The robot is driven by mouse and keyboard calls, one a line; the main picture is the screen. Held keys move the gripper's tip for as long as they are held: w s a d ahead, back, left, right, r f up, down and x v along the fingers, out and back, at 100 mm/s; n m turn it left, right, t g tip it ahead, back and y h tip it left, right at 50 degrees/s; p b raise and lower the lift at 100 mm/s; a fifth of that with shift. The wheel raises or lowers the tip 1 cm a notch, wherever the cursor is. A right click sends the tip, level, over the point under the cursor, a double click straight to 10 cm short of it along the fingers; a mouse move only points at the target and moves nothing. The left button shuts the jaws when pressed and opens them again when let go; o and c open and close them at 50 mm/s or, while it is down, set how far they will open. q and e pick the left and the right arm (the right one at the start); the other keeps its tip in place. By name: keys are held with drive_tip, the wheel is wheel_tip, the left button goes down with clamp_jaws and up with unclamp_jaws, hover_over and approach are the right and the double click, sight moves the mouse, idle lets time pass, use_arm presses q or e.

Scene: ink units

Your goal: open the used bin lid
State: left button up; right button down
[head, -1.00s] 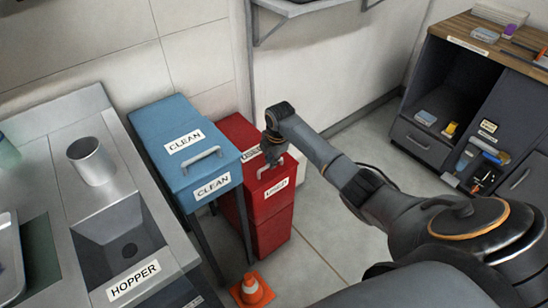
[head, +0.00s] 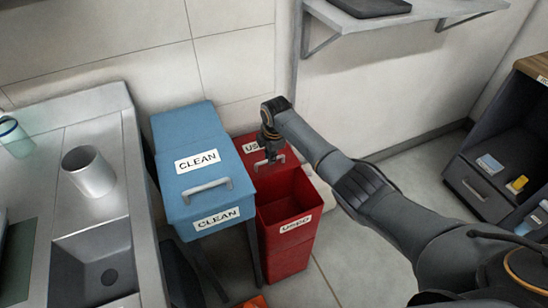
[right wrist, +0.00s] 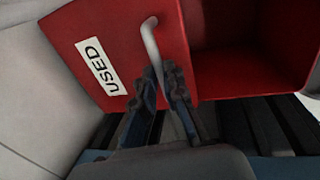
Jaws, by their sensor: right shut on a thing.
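The red used bin (head: 288,258) stands on the floor to the right of the blue clean bin. Its lid (head: 240,146) is raised and tilted back, and the open inside of the bin shows in front of it. The lid with its USED label (right wrist: 101,66) also shows in the right wrist view, beside the opening. My right gripper (head: 268,158) is at the lid and shut on its pale handle (right wrist: 150,42). In the right wrist view the fingers (right wrist: 163,75) close around the handle's end. My left gripper is out of view.
The blue clean bin (head: 172,128), lid shut, stands close to the left of the used bin. A steel counter with a sink (head: 98,262) and a cup (head: 90,172) is at left. A wall shelf (head: 420,14) hangs above my right arm. An orange cone (head: 254,302) is on the floor.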

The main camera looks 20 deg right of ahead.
drive_tip(key=shift+f, duration=0.1)
drive_tip(key=c, duration=1.6)
unclamp_jaws()
drive_tip(key=shift+o, duration=1)
drive_tip(key=shift+r, duration=0.25)
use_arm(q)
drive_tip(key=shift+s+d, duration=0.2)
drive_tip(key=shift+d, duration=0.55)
use_arm(e)
wheel_tip(320, 180, up, 11)
drive_tip(key=s, duration=0.2)
drive_tip(key=shift+s+r, duration=0.15)
drive_tip(key=shift+r, duration=0.05)
drive_tip(key=shift+d, duration=0.1)
